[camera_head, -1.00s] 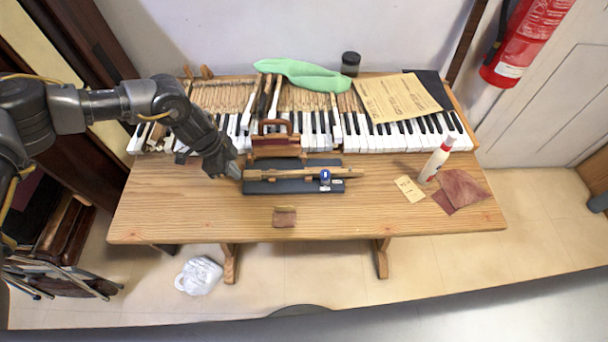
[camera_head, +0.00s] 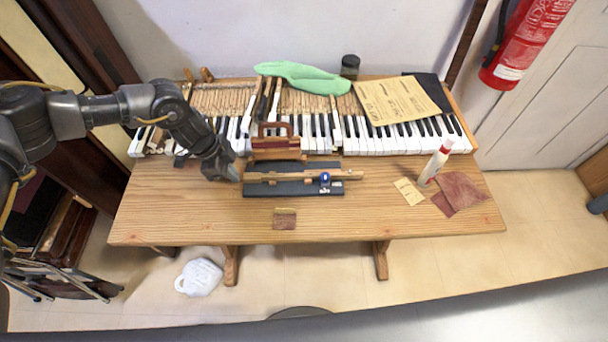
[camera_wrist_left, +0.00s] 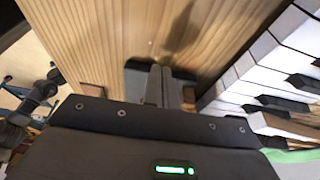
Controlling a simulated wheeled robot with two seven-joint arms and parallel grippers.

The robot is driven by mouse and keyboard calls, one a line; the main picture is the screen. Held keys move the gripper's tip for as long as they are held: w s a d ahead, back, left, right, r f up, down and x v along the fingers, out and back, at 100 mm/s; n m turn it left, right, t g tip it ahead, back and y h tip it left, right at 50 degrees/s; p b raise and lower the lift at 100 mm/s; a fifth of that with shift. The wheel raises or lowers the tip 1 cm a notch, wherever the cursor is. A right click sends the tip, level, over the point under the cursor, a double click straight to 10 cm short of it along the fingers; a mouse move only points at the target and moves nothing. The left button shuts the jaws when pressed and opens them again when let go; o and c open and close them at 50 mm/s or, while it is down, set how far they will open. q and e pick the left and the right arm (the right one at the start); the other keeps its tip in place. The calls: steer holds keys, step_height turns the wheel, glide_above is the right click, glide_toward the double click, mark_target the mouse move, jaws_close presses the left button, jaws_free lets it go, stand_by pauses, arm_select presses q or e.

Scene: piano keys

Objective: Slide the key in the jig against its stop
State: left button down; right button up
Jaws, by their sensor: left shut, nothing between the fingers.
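The jig (camera_head: 262,190) is a flat black plate on the table, with a blue knob (camera_head: 325,178) near its right end. The key (camera_head: 291,176) is a long pale wooden stick lying left to right across it, its right end reaching past the plate. My left gripper (camera_head: 234,172) is shut and empty at the key's left end; I cannot tell whether it touches. In the left wrist view the shut fingers (camera_wrist_left: 163,88) point at the dark jig plate (camera_wrist_left: 136,76) and hide most of the key. I cannot make out the stop. My right gripper is not in view.
The piano keyboard (camera_head: 378,143) runs along the back, with a red-brown handled block (camera_head: 275,143) in front of it. A small wooden block (camera_head: 284,219) sits in front. The table's front left (camera_head: 170,215) is clear.

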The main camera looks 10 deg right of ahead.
mark_target(247, 176)
arm_select(q)
steer(key=shift+s+d+p, duration=0.15)
steer(key=shift+d+p, duration=0.3)
steer(key=shift+d, duration=1.2)
stand_by(1.9)
steer(key=shift+a, duration=0.2)
steer(key=shift+a, duration=0.45)
steer(key=shift+r+p, duration=0.1)
steer(key=shift+p, duration=0.2)
step_height(247, 176, up, 7)
steer(key=p, duration=0.6)
